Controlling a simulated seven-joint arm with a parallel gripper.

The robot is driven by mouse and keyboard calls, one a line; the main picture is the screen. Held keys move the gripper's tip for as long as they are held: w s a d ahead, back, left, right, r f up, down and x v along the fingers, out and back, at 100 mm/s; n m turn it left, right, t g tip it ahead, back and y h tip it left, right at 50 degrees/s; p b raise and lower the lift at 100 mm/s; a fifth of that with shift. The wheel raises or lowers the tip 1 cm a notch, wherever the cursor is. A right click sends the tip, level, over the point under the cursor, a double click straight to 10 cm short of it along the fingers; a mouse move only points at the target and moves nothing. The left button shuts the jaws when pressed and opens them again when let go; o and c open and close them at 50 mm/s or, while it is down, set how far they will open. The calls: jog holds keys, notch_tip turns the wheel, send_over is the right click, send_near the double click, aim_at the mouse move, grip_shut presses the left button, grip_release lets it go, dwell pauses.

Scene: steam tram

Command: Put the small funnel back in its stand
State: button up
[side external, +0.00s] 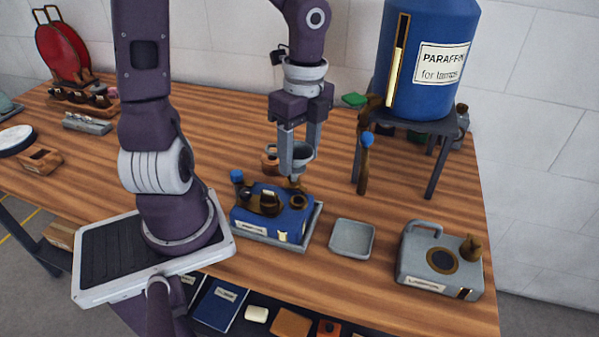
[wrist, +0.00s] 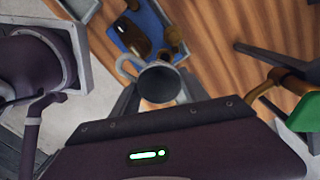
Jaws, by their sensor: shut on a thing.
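The small grey funnel (side external: 303,153) is held in my gripper (side external: 298,160), upright, with its spout end low over the right part of the blue lamp box (side external: 268,218). I cannot tell whether the spout touches or enters the opening there. In the wrist view the funnel's round mouth (wrist: 158,82) and side loop show between the fingers of my gripper (wrist: 157,92), with the blue box (wrist: 145,25) beyond. A brown round piece (side external: 269,158) shows just left of the fingers, partly hidden; I cannot tell whether it is the stand. No other stand is clearly seen.
A blue paraffin tank (side external: 430,75) stands on a dark-legged stool (side external: 433,165), its blue-knobbed brown tap (side external: 366,150) hanging right of my gripper. A shallow grey tray (side external: 352,239) and a grey can (side external: 438,265) sit at front right. Table behind the tray is bare.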

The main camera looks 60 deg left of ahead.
jog(key=shift+w+a+r, duration=0.1)
jog(key=shift+a+r, duration=0.05)
jog(key=shift+r, duration=0.15)
jog(key=a+f+n, duration=0.4)
jog(key=a, duration=0.5)
jog(key=w+a+f+n+t, duration=0.1)
jog(key=a+f+n, duration=0.2)
jog(key=a, duration=0.6)
jog(key=shift+w+a+f+n+t, duration=0.15)
jog(key=shift+w+f+n+t, duration=0.2)
jog(key=shift+n, duration=0.35)
jog(key=shift+s+f, duration=0.1)
jog(key=shift+f, duration=0.15)
jog(key=shift+f, duration=0.85)
jog(key=shift+f, duration=0.15)
jog(key=shift+f, duration=0.45)
jog(key=shift+f, duration=0.25)
